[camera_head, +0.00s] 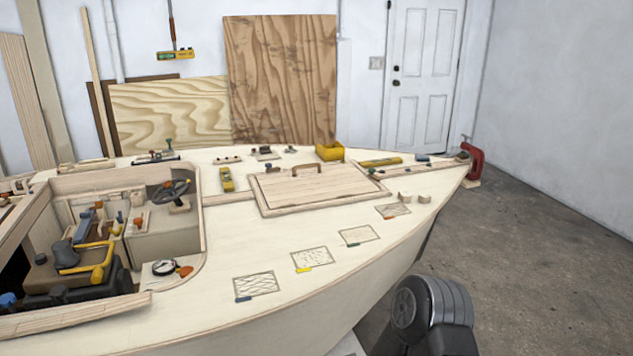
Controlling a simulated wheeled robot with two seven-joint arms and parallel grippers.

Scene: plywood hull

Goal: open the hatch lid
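The hatch lid (335,187) is a pale rectangular plywood panel on the foredeck, in the middle of the camera_head view. It lies flat inside a raised wooden frame (293,211) and looks closed. A brown arched handle (308,168) stands at its far edge. Neither of my grippers is in view, and nothing is touching the lid or its handle. A dark grey rounded arm part, which looks like mine, shows at the bottom right, apart from the hull.
A yellow box (329,151) stands just behind the lid, and a yellow level (380,162) lies to its right. Another yellow tool (227,180) lies left of the lid. The open cockpit (115,195) holds several parts. A red clamp (472,158) grips the bow.

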